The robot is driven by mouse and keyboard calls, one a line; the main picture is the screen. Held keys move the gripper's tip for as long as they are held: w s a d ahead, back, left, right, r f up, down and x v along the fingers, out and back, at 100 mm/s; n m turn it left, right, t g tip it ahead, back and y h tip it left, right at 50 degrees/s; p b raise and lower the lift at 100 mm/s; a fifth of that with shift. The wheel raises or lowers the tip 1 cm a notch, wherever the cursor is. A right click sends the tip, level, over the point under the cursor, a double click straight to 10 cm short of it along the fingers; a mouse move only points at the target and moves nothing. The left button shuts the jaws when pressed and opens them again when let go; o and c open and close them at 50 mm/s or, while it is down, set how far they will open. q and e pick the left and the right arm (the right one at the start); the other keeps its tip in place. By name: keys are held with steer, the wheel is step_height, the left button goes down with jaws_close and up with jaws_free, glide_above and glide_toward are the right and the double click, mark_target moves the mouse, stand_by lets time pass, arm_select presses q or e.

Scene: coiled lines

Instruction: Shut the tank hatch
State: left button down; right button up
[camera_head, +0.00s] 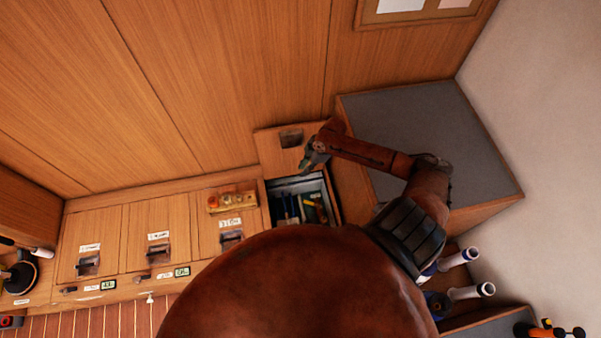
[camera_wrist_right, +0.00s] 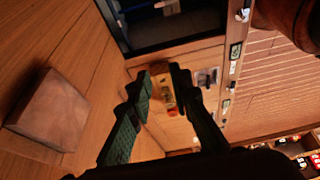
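One hatch in the wooden bench is open, and I take it as the tank hatch; the labels are too small to read. Its wooden lid (camera_head: 270,153) stands raised against the back panel, with a dark block (camera_head: 291,138) on its face. The open compartment (camera_head: 296,185) holds several tools, and its dark opening shows in the right wrist view (camera_wrist_right: 160,30). My right gripper (camera_head: 306,163) is in front of the lid, above the compartment. Its fingers (camera_wrist_right: 162,77) are apart with nothing held; contact with the lid cannot be told. My left gripper is not in view.
Shut hatches (camera_head: 145,232) with dark latches line the bench to the left. A small tray with brass items (camera_head: 232,199) sits beside the opening. A grey-topped cabinet (camera_head: 430,135) stands on the right, under my right arm. White-ended tubes (camera_head: 472,291) stick up below it.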

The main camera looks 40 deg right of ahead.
steer(key=x, duration=0.3)
steer(key=shift+a+f, duration=0.1)
steer(key=shift+f, duration=0.1)
steer(key=shift+c, duration=0.7)
jaws_close()
steer(key=shift+c, duration=1.5)
jaws_free()
steer(key=o, duration=0.4)
steer(key=shift+o, duration=0.2)
steer(key=v, duration=1.2)
